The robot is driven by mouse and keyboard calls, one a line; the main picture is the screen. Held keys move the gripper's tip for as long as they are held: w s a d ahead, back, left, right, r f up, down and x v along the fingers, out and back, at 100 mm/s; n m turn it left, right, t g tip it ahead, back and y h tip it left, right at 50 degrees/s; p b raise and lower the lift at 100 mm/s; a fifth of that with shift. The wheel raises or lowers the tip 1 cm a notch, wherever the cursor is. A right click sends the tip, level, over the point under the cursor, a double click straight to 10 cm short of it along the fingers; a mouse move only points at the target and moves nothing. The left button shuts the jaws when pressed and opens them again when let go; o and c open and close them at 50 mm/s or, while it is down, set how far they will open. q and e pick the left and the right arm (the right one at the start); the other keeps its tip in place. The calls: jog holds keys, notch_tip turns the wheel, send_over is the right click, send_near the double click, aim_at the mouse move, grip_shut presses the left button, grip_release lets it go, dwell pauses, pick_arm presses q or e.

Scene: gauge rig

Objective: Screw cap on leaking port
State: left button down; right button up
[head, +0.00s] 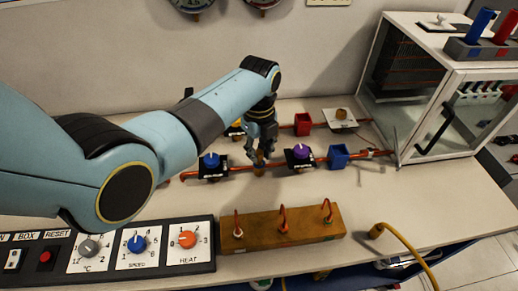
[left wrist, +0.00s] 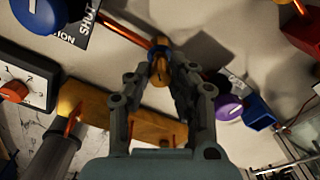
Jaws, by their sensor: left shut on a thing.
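My left gripper (head: 262,158) reaches down over the red-orange pipe (head: 232,170), between the blue-knob valve (head: 211,161) and the purple-knob valve (head: 302,153). In the left wrist view its fingertips (left wrist: 160,72) are shut on a small brass cap-like piece (left wrist: 158,68). The piece is in line with the pipe (left wrist: 122,30), where a port seems to be. The fingers hide much of it, and I cannot tell whether it is seated on the port or just above it. My right gripper is not in view.
A red box (head: 302,124) and a blue box (head: 339,156) stand near the pipe. A wooden block with hooks (head: 283,232) and a control panel (head: 110,250) lie in front. A glass-doored cabinet (head: 440,90) stands at right. A yellow hose (head: 400,240) crosses the front right.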

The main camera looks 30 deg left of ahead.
pick_arm(q)
jog(key=shift+f+b, duration=0.4)
jog(key=shift+f, duration=0.3)
jog(key=shift+f, duration=0.15)
dwell(0.7)
jog(key=shift+m+p, duration=0.3)
jog(key=shift+m, duration=0.3)
jog(key=shift+m+p, duration=0.45)
jog(key=shift+m, duration=1.55)
